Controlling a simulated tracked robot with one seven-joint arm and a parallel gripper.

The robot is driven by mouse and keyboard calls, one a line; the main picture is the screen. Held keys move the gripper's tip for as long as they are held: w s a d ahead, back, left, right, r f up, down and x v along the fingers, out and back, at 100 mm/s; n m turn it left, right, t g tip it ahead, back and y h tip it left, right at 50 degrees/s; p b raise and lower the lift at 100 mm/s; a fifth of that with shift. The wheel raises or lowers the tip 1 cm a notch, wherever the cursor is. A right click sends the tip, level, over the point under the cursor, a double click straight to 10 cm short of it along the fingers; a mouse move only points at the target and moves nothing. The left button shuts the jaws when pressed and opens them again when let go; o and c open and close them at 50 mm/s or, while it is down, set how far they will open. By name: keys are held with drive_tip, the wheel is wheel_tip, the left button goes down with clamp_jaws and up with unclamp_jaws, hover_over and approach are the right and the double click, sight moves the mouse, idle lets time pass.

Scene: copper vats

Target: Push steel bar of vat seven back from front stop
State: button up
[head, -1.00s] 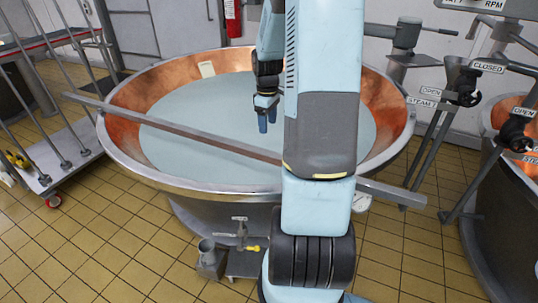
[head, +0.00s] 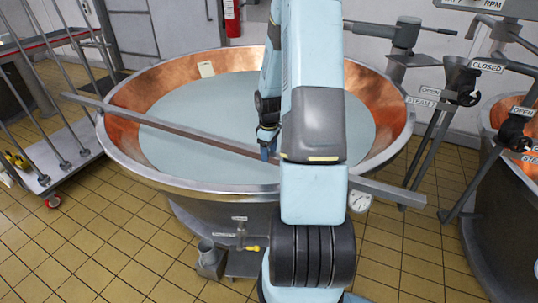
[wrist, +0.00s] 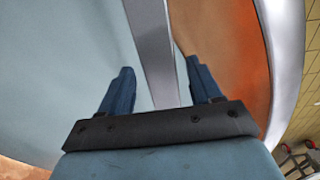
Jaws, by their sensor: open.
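The long grey steel bar (head: 190,136) lies across the copper vat (head: 135,170), from beyond its left rim to beyond its front right rim. My gripper (head: 268,153) is over the vat, with its fingertips at the bar's far side, partly hidden by my arm. In the wrist view the bar (wrist: 149,25) runs between the two blue fingers of my open gripper (wrist: 160,66). A gap shows on each side of it. I cannot tell whether a finger touches it. The front stop is not clearly visible.
Pale liquid (head: 185,100) fills the vat. A wheeled rack with upright rods (head: 65,165) stands left. A second vat (head: 500,235) and labelled valve handles (head: 466,95) stand right. Tiled floor is clear at front left.

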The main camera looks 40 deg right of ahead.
drive_tip(key=shift+f, duration=0.9)
drive_tip(key=shift+c, duration=0.5)
clamp_jaws()
